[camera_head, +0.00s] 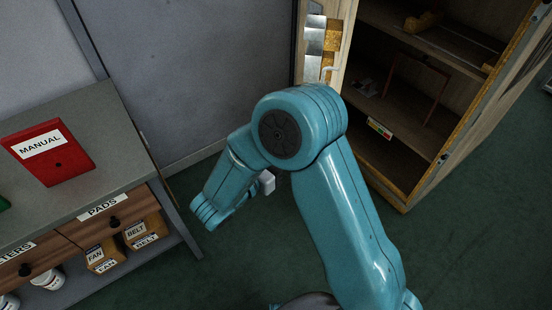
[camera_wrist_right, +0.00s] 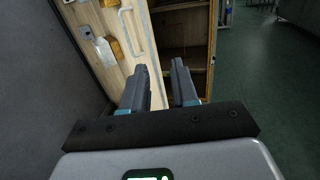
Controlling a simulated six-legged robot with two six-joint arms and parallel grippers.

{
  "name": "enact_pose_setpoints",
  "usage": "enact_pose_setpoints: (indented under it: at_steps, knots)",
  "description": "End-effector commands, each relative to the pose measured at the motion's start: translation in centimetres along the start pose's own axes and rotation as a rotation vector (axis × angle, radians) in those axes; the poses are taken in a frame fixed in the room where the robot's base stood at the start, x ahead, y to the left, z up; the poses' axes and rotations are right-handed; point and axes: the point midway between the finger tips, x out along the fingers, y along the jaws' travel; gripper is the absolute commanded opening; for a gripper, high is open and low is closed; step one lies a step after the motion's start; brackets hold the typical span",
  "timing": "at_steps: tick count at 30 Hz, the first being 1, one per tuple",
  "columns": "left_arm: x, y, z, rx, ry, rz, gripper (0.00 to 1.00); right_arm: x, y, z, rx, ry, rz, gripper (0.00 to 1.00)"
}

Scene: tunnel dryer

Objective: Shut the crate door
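The crate door (camera_head: 349,22) stands open at the left side of the wooden crate (camera_head: 455,140) in the head view. Its inner face carries metal and yellowish holders. In the right wrist view the pale door (camera_wrist_right: 112,70) fills the upper left, with a pale loop handle (camera_wrist_right: 124,30) on it. The crate opening (camera_wrist_right: 183,30) is just right of the door. My right gripper (camera_wrist_right: 163,72) is open and empty, its fingers pointing toward the door and crate, apart from the handle. My left gripper is not in view.
A grey cabinet (camera_head: 85,115) at the left carries a red MANUAL binder (camera_head: 48,152), with labelled drawers and small boxes (camera_head: 143,232) below. A grey wall panel (camera_head: 185,70) stands behind. Green floor (camera_head: 450,260) is clear at the right.

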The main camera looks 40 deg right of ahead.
Motion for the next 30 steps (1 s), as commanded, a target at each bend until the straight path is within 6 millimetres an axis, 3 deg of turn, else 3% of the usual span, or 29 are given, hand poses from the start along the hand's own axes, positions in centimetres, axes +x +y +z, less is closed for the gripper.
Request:
enact_pose_setpoints:
  at_steps: [6,15,16,18,20,23,26,30]
  knots:
    - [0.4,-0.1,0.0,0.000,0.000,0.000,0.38,-2.5,0.1,0.0,0.001,-0.001,0.001,0.29]
    - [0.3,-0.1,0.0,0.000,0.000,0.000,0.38,-2.8,0.0,0.0,0.000,0.000,-0.001,0.29]
    - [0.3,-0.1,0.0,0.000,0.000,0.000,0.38,-2.8,0.0,0.0,0.000,0.000,-0.001,0.22]
    - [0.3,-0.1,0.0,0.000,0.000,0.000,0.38,-2.8,0.0,0.0,0.016,0.000,-0.001,0.00]
    - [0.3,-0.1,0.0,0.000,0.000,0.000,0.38,-2.8,0.0,0.0,0.064,0.001,0.000,0.00]
    - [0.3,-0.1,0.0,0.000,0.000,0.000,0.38,-2.8,1.1,0.3,0.268,0.008,0.013,0.00]
    - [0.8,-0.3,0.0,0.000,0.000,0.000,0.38,-2.4,4.6,1.5,0.657,0.021,0.015,0.00]
    - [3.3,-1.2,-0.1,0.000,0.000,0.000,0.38,1.2,9.4,2.4,1.228,-0.013,-0.036,0.00]
